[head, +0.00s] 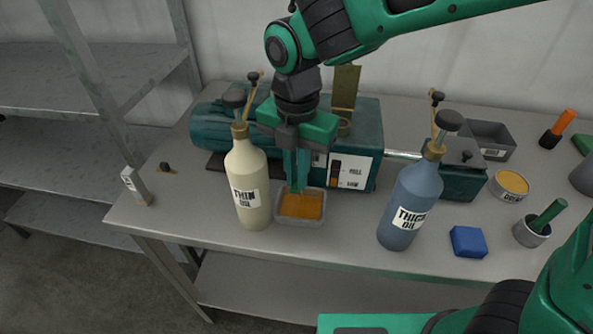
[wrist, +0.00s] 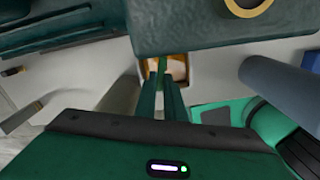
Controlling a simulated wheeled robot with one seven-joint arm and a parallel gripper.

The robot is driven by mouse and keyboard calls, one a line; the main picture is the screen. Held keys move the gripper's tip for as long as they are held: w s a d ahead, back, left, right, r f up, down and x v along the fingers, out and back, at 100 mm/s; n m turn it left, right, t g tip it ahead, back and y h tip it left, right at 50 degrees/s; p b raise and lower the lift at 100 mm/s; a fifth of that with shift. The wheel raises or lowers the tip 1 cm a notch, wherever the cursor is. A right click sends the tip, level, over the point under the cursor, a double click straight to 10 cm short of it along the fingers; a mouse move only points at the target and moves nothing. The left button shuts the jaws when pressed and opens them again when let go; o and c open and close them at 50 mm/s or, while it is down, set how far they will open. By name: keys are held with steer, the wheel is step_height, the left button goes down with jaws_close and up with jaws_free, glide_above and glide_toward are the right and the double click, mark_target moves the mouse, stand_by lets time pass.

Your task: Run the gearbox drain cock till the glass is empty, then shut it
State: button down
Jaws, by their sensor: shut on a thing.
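The green gearbox (head: 366,130) stands on the bench with its olive filler flap (head: 346,85) raised. A white plate marked FULL at the top holds its narrow sight glass (head: 334,174), which looks dark and brownish; I cannot read the level. My gripper (head: 297,188) points down at the gearbox's lower front and is shut on the drain cock, which is mostly hidden by the fingers. Directly below sits a grey tray (head: 300,224) with orange-brown oil (head: 300,205) in it. In the wrist view the fingers (wrist: 168,88) are close together, with the tray (wrist: 190,85) beyond.
A cream THIN OIL bottle (head: 246,185) stands close left of the tray. A blue THICK OIL bottle (head: 409,205) stands to the right. A blue block (head: 468,241), a round tin (head: 509,186) and a grey bin (head: 490,138) are farther right. Bench between tray and blue bottle is clear.

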steer(key=shift+w+r, duration=0.1)
steer(key=shift+w, duration=0.05)
steer(key=c, duration=1.8)
jaws_free()
steer(key=shift+c, duration=0.2)
step_height(320, 180, up, 11)
